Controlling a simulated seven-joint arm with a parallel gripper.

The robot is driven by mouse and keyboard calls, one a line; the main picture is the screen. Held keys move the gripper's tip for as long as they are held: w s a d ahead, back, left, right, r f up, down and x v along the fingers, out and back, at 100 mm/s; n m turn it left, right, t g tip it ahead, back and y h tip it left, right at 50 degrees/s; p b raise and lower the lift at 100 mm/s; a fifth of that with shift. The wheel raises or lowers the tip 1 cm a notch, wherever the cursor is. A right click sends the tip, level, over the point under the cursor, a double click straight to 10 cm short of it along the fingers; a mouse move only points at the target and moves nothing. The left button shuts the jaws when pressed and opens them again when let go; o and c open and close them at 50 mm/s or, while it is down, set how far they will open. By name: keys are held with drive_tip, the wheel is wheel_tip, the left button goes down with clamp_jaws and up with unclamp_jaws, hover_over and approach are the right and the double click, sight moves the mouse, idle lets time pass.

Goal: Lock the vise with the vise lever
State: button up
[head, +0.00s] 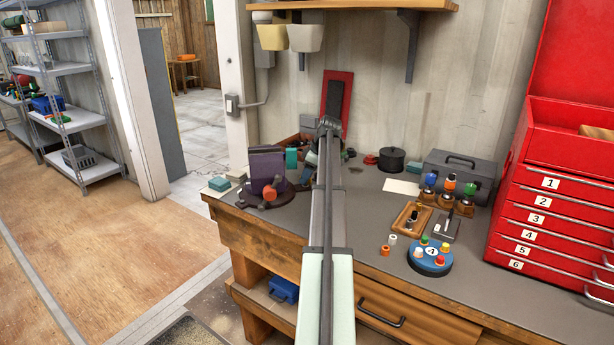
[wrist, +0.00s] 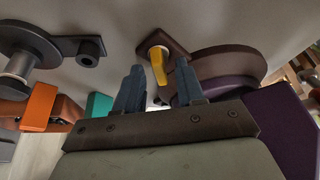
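The vise (head: 267,165) is dark purple and sits on a round base at the left end of the workbench, with an orange part (head: 270,193) at its front. In the wrist view, its purple body (wrist: 282,130) fills the right side. A small yellow lever (wrist: 159,66) stands on a dark lug of the round base (wrist: 225,66). My gripper (wrist: 158,70) is open and empty, its two blue-grey fingers apart. The lever appears between the fingertips in the picture; I cannot tell whether they reach around it. In the head view, my arm hides the gripper.
The workbench (head: 350,215) also holds a dark pot (head: 391,160), a grey toolbox (head: 458,174), a blue round stand (head: 429,258) with coloured pegs, and a red drawer cabinet (head: 555,205) at right. An orange block (wrist: 39,108) and a teal block (wrist: 98,105) lie left of my fingers.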

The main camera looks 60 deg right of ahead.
drive_tip(key=shift+c, duration=0.3)
clamp_jaws()
drive_tip(key=shift+m, duration=0.4)
drive_tip(key=m, duration=0.1)
drive_tip(key=m+h, duration=0.1)
drive_tip(key=shift+a+m, duration=0.2)
drive_tip(key=shift+m, duration=0.2)
drive_tip(key=m+h, duration=0.2)
drive_tip(key=m, duration=0.2)
drive_tip(key=shift+a+m, duration=0.1)
drive_tip(key=shift+m, duration=0.2)
drive_tip(key=m, duration=0.2)
drive_tip(key=m+g+h, duration=0.1)
drive_tip(key=m, duration=0.1)
drive_tip(key=shift+w+h, duration=0.15)
drive_tip(key=shift+h, duration=0.15)
drive_tip(key=shift+m+g+h, duration=0.4)
drive_tip(key=shift+m+g, duration=0.4)
drive_tip(key=shift+m, duration=1.3)
